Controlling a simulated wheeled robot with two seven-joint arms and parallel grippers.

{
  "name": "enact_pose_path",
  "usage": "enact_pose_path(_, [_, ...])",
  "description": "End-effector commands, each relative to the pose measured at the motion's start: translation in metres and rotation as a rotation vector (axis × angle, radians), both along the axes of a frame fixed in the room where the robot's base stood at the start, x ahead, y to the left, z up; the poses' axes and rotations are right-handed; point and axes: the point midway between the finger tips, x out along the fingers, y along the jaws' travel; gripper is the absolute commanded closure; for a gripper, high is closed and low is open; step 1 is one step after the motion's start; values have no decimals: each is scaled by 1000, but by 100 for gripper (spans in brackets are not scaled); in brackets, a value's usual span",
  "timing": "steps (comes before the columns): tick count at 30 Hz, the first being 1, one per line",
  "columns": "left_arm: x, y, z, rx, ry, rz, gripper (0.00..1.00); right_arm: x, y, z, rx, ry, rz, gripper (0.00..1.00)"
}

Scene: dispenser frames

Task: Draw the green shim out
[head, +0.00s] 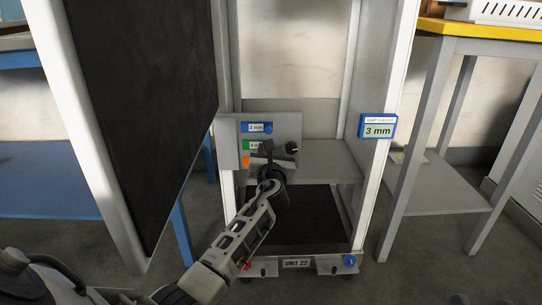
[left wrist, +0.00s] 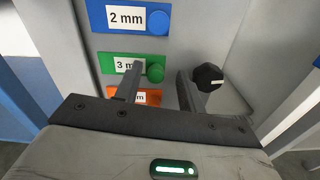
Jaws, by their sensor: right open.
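The green shim (left wrist: 118,64), labelled 3 mm, sits in the pale holder (head: 230,140) between the blue 2 mm shim (left wrist: 107,17) and an orange shim (left wrist: 148,97). Its round green knob (left wrist: 155,73) faces me. My left gripper (left wrist: 160,68) is open. Its fingers stand on either side of the green knob, with gaps, and no grip shows. The left finger covers part of the green label. In the head view the arm partly hides the green shim (head: 250,145). My right gripper is open, but its fingers cannot be made out clearly.
A black knob (left wrist: 208,77) sits close by the right finger. A gauge sign (head: 378,130) reading 3 mm is on the right post. An open dark door panel (head: 145,95) stands left of the holder. A grey table (head: 445,185) stands at right.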

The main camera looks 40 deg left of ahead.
Motion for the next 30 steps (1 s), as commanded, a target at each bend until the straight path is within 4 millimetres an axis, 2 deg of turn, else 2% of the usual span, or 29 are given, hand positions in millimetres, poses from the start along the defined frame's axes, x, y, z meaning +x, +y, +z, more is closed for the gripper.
enact_pose_path(3, [-6, -5, 2, 1, 1, -1, 60, -1, 1, 1, 9, 30, 10, 47])
enact_pose_path(6, [-19, -14, 3, 0, 3, -2, 60, -10, 3, -17, 43, 175, 21, 47])
enact_pose_path(11, [-50, -36, 4, -1, 3, -3, 60, -21, 6, -31, 55, 321, 38, 47])
enact_pose_path(21, [-110, -80, 2, -2, 3, -2, 60, -20, 0, -41, -84, 331, 1, 47])
enact_pose_path(30, [-128, -94, 0, -1, 0, -2, 60, -20, -1, -44, -118, 333, -7, 47])
